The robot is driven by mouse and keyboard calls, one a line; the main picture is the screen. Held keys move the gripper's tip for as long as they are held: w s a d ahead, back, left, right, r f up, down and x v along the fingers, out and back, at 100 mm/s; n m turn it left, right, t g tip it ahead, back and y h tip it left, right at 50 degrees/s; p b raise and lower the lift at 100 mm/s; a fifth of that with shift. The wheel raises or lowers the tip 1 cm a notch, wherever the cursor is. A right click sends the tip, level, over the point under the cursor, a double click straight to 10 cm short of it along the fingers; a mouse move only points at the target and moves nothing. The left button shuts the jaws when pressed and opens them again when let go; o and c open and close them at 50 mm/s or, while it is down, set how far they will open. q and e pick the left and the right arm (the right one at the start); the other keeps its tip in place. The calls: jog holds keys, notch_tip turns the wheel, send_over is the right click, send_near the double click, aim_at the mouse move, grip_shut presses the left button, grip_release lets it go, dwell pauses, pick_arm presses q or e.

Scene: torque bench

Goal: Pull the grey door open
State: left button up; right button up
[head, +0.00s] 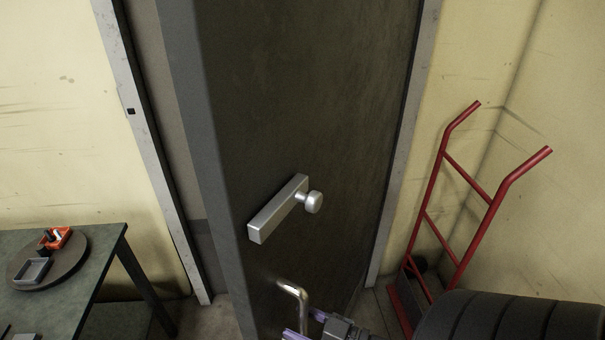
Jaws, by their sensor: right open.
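The grey door (310,110) stands ajar in the head view, its left edge swung out toward me from the frame. A silver bar-shaped plate with a round knob (314,203) is mounted on its face. Below it, a bent shiny metal handle (294,291) sticks out from the door. My right gripper (306,325) is at the bottom edge of the view, its purple fingers open by the lower end of the bent handle. The handle's lower end seems to lie between the fingers; I cannot tell whether they touch. My left gripper is not in view.
A dark table (90,255) with a round tray (72,262) holding small parts stands at the left. A red hand truck (430,220) leans by the right wall, behind a black ribbed tyre-like object (510,318). A gap shows between the door's left edge and the frame (150,150).

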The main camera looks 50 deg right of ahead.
jog(key=v, duration=1)
jog(key=shift+b, duration=0.3)
